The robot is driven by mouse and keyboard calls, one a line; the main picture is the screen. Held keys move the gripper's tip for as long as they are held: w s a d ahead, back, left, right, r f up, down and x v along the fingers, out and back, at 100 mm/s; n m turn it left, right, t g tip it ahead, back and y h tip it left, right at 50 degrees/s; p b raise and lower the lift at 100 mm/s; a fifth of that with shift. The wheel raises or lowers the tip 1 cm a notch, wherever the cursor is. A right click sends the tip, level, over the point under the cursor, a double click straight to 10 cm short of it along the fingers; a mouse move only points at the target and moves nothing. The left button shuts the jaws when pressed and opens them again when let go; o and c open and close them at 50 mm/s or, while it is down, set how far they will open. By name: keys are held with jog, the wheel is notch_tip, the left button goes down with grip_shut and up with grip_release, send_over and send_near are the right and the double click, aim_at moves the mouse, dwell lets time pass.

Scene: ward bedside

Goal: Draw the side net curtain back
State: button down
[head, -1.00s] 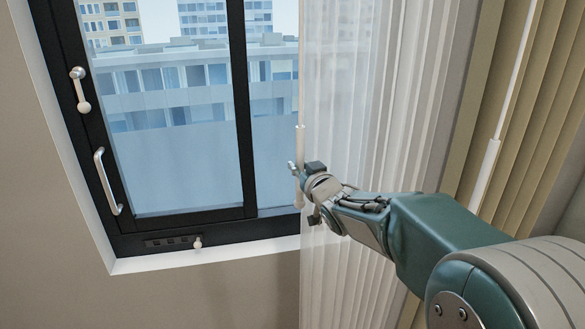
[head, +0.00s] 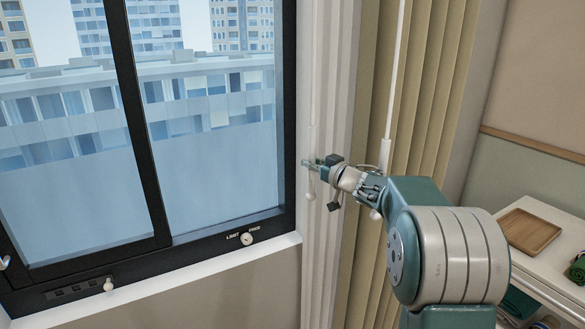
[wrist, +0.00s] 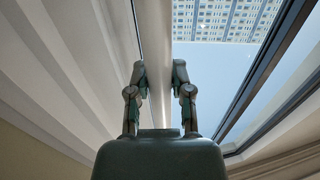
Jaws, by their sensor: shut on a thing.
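The white net curtain (head: 338,85) hangs in a narrow bunch of folds at the right edge of the window. Its thin white draw rod (head: 311,195) hangs at the bunch's left edge. My gripper (head: 312,163) is shut on this rod near its lower end. In the wrist view the rod (wrist: 154,40) runs up between both fingers of my gripper (wrist: 158,76). Folds of the net curtain (wrist: 50,65) fill the left side there. The window glass (head: 215,150) in front of me is uncovered.
A beige curtain (head: 425,85) with its own white rod (head: 389,100) hangs just right of the net. The window sill (head: 180,280) juts out below the glass. A shelf unit with a wooden tray (head: 530,231) stands at the right.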

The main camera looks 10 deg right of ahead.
jog(key=shift+w+d+r, duration=0.1)
jog(key=shift+d, duration=0.05)
jog(key=shift+d, duration=0.15)
jog(key=c, duration=0.6)
grip_release()
jog(key=shift+c, duration=0.2)
jog(key=shift+o, duration=0.7)
jog(key=shift+w+d, duration=0.1)
jog(key=shift+d, duration=0.05)
jog(key=v, duration=1.2)
